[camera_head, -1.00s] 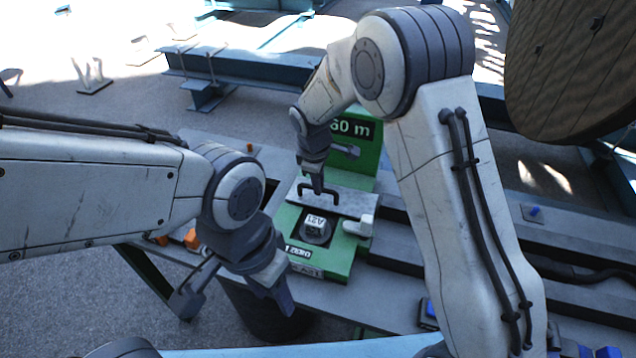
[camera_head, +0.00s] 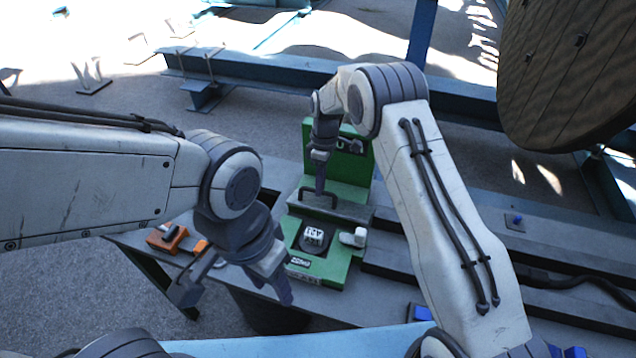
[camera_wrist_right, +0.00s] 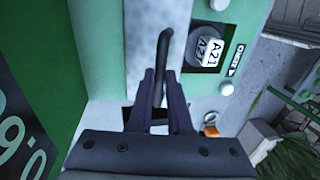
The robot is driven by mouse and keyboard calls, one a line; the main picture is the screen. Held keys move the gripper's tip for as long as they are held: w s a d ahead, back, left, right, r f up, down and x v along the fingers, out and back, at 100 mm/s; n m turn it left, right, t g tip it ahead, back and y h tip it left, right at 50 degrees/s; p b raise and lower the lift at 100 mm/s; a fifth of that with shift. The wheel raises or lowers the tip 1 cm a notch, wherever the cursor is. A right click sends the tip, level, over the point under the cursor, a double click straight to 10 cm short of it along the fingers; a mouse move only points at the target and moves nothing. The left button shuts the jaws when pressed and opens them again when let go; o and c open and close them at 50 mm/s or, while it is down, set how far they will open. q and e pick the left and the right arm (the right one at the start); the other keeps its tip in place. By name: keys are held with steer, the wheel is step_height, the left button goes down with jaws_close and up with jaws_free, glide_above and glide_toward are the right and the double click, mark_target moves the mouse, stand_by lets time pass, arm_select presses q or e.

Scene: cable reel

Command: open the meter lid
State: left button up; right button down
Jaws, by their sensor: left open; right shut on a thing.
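The green meter (camera_head: 336,268) stands on the bench in the head view. Its grey lid plate (camera_head: 355,212) lies behind a round dial (camera_head: 312,238) marked A21, and carries a dark bar handle (camera_head: 338,204). My right gripper (camera_head: 320,188) is shut on the handle from above. In the right wrist view the handle (camera_wrist_right: 165,50) runs between the two fingers (camera_wrist_right: 160,100), with the grey plate beside it. The plate's exact tilt is hard to tell. My left gripper (camera_head: 284,290) is open and empty, left of and nearer than the meter.
A green upright panel (camera_head: 358,165) stands behind the lid, partly hidden by my right arm. A pale knob (camera_head: 353,237) sits right of the dial. An orange-and-dark tool (camera_head: 172,240) lies on the bench at left. A large wooden reel (camera_head: 570,75) is at upper right.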

steer(key=shift+w+d+r+g+y, duration=0.1)
steer(key=shift+w+d+g+y, duration=0.15)
steer(key=shift+w+g, duration=0.35)
steer(key=shift+w+d+r+g+y, duration=0.1)
steer(key=shift+w+g+y, duration=0.15)
steer(key=shift+g, duration=0.25)
steer(key=shift+w+b, duration=0.1)
steer(key=shift+b, duration=0.2)
steer(key=c, duration=0.8)
jaws_free()
steer(key=shift+c, duration=0.2)
steer(key=shift+r, duration=0.1)
